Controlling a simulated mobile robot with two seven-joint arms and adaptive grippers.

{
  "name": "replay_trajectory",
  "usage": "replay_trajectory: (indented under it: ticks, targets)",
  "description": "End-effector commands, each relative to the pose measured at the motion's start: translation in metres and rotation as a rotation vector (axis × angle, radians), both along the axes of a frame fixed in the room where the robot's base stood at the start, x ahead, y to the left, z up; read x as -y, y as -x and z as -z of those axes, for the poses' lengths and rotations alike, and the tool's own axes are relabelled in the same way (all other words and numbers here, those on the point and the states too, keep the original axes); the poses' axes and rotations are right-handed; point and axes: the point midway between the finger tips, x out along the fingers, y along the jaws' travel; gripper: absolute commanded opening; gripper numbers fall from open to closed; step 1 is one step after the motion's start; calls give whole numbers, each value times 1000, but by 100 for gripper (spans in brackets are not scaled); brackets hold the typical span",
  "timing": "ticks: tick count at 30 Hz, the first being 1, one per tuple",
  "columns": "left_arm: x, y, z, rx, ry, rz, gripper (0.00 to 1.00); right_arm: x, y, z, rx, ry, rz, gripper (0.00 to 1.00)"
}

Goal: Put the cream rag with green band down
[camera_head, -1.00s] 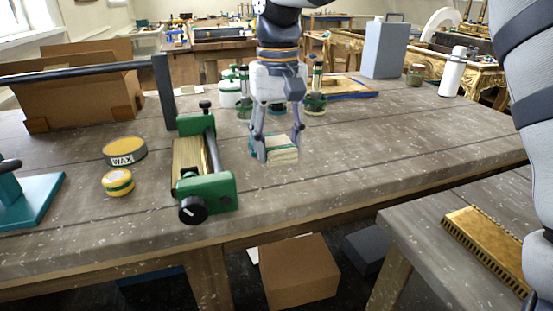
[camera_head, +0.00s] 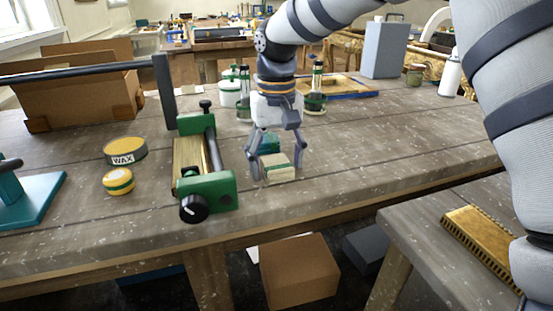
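The cream rag with green band (camera_head: 278,174) is a small folded block between the two fingers of my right gripper (camera_head: 278,172). The fingers stand on its left and right sides and appear to touch it. The gripper points down over the worktable (camera_head: 350,160), right of the green clamp-like device (camera_head: 222,185). The rag is at or just above the tabletop; I cannot tell whether it touches. A teal item (camera_head: 269,143) shows just behind the rag, partly hidden by the gripper. My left gripper is not in view.
A wax tin (camera_head: 125,155) and a smaller yellow-green tin (camera_head: 118,184) stand left of the green device. Bottles (camera_head: 316,95) and a blue-edged wooden tray (camera_head: 345,88) stand behind the gripper. The tabletop to the right is clear.

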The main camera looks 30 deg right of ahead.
Motion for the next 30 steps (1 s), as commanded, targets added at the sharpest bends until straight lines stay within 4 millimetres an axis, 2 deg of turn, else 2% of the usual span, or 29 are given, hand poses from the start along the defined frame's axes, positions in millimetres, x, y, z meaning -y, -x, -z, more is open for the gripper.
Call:
replay_trajectory:
  ticks: [5,8,15,18,22,30]
  targets:
    - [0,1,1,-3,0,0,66,0,0,-5,1,-1,0,66]
    - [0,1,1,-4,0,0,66,0,-2,-25,6,2,1,66]
    - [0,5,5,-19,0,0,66,0,-1,-89,1,2,0,66]
    - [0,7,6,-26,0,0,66,0,-1,-107,-1,1,2,66]
    - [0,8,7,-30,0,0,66,0,0,-120,-1,1,1,66]
    - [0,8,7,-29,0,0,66,0,0,-123,-1,1,0,66]
